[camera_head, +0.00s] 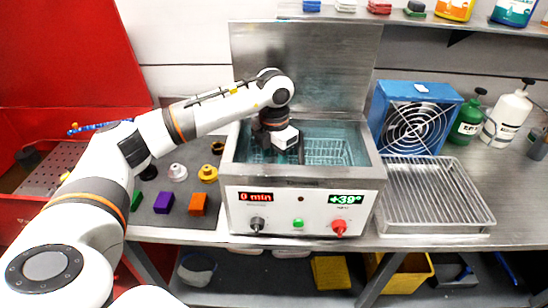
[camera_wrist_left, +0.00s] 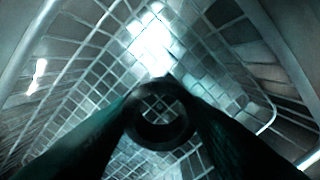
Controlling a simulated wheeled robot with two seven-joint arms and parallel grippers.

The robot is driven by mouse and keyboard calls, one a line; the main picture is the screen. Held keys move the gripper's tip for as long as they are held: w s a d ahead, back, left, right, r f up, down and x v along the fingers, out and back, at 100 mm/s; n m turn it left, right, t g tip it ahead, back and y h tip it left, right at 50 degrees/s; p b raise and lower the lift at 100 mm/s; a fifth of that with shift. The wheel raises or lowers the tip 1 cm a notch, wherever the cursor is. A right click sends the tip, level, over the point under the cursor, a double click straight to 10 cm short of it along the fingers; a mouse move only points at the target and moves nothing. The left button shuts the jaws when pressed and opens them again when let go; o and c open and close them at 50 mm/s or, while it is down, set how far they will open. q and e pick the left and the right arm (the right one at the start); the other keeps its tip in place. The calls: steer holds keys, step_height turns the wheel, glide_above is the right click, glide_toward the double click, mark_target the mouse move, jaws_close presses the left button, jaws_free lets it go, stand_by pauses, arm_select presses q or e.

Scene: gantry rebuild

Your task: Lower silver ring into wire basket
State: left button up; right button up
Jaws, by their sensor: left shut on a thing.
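My left gripper (camera_wrist_left: 160,112) is shut on the silver ring (camera_wrist_left: 162,134), which looks dark in the left wrist view and sits between the two fingertips. Mesh shows through the ring's hole. The wire basket (camera_head: 336,151) is inside the steel bath (camera_head: 305,180), and its grid walls (camera_wrist_left: 78,82) surround the fingers in the wrist view. In the head view my left arm reaches down into the left part of the bath; the fingertips and ring are hidden there. I cannot tell whether the ring touches the basket floor. My right gripper is not in view.
The bath's raised lid (camera_head: 305,65) stands behind it. A blue fan box (camera_head: 414,115) and a wire drying rack (camera_head: 433,192) are to the right. A grey mat (camera_head: 178,207) with colored blocks and small parts lies to the left. Bottles (camera_head: 508,115) stand at the far right.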

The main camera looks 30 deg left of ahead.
arm_select(q)
steer(key=o, duration=1.2)
steer(key=shift+c, duration=0.2)
